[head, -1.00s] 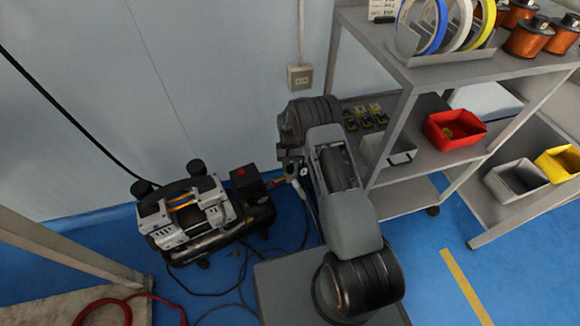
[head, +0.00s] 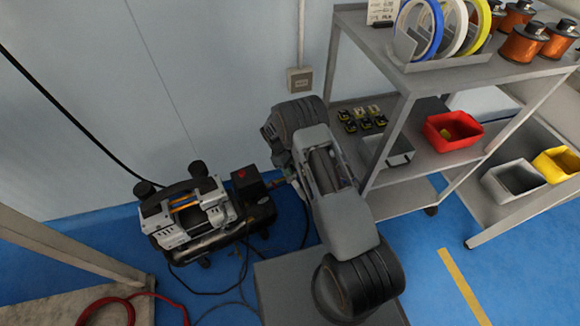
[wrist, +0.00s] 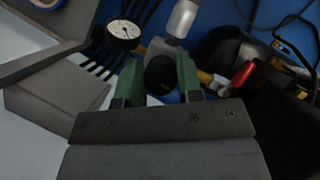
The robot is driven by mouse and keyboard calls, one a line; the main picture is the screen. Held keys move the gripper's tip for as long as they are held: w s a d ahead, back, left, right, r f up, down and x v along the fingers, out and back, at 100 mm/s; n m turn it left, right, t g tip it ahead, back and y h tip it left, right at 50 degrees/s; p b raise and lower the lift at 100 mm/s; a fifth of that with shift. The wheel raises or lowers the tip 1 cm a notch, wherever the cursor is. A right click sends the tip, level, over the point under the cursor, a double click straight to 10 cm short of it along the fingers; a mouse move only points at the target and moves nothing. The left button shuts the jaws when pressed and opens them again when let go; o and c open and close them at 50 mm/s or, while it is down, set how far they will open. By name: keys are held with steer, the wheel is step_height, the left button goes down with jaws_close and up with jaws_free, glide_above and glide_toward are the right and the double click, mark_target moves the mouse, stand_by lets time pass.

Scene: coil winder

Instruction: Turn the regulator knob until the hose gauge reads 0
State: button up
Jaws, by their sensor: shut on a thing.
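In the wrist view, my gripper (wrist: 160,78) has its two green fingers on either side of the dark round regulator knob (wrist: 160,72) and is shut on it. The hose gauge (wrist: 123,34), a small round white dial with a thin needle, sits just up and left of the knob. Its reading is too small to make out. A silver cylindrical fitting (wrist: 182,18) stands above the knob. In the head view, my arm hides the knob, the gauge and my fingers.
The air compressor (head: 190,212) stands on the blue floor left of my arm. A grey shelf cart (head: 450,72) with coils and bins is close on the right. A red-handled part (wrist: 242,74) lies right of the knob.

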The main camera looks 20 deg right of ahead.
steer(key=n, duration=0.2)
steer(key=n+t+h+p, duration=0.1)
steer(key=n, duration=0.1)
steer(key=shift+n+t, duration=0.3)
steer(key=shift+n, duration=0.1)
steer(key=n+t+p, duration=0.1)
steer(key=n, duration=0.3)
steer(key=shift+t, duration=0.4)
steer(key=n+t, duration=0.1)
steer(key=n, duration=0.4)
steer(key=shift+t, duration=0.4)
steer(key=shift+n+t+y+b, duration=0.5)
steer(key=shift+n+t+b, duration=0.15)
steer(key=shift+n, duration=1.35)
steer(key=o, duration=0.9)
steer(key=p+v, duration=0.5)
steer(key=v, duration=0.9)
steer(key=shift+f+p, duration=0.1)
steer(key=shift+p, duration=0.3)
